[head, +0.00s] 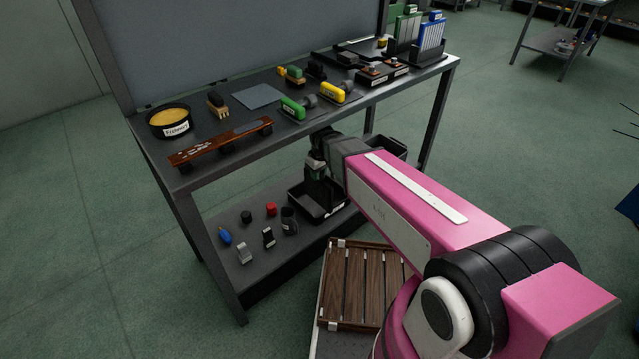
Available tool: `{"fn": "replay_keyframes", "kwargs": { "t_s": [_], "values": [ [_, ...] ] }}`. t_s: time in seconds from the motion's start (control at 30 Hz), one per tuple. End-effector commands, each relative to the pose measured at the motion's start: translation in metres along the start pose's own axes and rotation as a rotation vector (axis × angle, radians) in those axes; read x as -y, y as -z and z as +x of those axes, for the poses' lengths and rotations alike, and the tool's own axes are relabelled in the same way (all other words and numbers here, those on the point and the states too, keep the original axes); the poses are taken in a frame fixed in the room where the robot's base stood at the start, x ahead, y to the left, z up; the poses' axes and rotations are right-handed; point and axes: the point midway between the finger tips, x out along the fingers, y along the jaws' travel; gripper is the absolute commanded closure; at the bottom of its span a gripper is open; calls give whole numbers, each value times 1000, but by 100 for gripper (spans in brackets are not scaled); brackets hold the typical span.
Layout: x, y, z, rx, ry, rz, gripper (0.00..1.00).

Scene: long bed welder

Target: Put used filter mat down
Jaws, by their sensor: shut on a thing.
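My gripper (317,190) points down below the bench top, over a black open tray (303,206) on the lower shelf. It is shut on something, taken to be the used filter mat. The mat itself cannot be made out, because the gripper and the tray wall hide it or it is too small and dark. Whether it touches the tray floor cannot be told.
The bench top (215,152) above carries a labelled round tin (170,121), a flat grey sheet (257,96), a brown rail (222,142) and green and yellow tools. Small parts lie on the lower shelf (262,270), left of the tray. A slatted wooden crate (352,285) stands in front.

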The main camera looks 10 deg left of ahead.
Motion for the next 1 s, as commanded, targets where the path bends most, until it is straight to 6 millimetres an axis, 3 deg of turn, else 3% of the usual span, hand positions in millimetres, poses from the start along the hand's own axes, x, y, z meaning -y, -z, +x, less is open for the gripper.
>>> {"fn": "replay_keyframes", "kwargs": {
  "t_s": [0.5, 0.73, 1.0],
  "values": [
    [-64, 68, 67, 0, 0, 0, 100],
    [-70, 70, 80, 1, 0, 0, 100],
    [-69, 66, 112, 0, 0, 0, 100]
  ]
}}
